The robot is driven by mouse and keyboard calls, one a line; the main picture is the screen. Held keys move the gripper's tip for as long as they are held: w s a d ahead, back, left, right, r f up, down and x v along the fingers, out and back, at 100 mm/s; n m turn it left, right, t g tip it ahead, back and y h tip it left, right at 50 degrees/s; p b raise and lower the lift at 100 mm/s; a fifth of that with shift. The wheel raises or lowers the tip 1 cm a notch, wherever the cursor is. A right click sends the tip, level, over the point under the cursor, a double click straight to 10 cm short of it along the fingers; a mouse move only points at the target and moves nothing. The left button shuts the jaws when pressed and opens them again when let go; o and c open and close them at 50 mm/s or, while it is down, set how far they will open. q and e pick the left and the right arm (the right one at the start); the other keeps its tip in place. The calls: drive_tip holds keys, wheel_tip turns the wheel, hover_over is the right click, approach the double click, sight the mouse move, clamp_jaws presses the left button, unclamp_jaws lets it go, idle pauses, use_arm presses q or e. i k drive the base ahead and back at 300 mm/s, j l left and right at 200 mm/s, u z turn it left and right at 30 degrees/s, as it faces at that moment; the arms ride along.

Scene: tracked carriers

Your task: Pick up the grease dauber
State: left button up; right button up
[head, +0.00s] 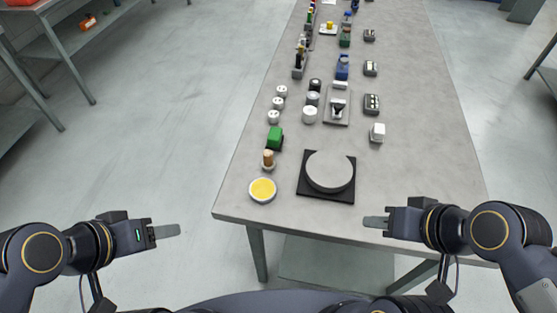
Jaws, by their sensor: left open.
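What looks like the grease dauber (268,157), a small piece with a tan wooden top, stands upright near the left edge of the table, just behind a round tin of yellow grease (262,190). Its lower end is too small to make out. My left gripper (168,231) is open and empty, off the table's left side, to the left of and nearer than the tin. My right gripper (374,222) is empty at the table's front edge; its fingers overlap in this view, so their gap cannot be seen.
A grey disc on a black square plate (327,197) lies right of the tin. Several small parts, including a white-topped one (377,133), line the table farther back. The table's right side (425,150) is clear.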

sight(268, 164)
drive_tip(key=i+j, duration=0.1)
drive_tip(key=j, duration=0.35)
drive_tip(key=i+j, duration=0.15)
drive_tip(key=j, duration=0.25)
drive_tip(key=i+j, duration=0.1)
drive_tip(key=j, duration=0.35)
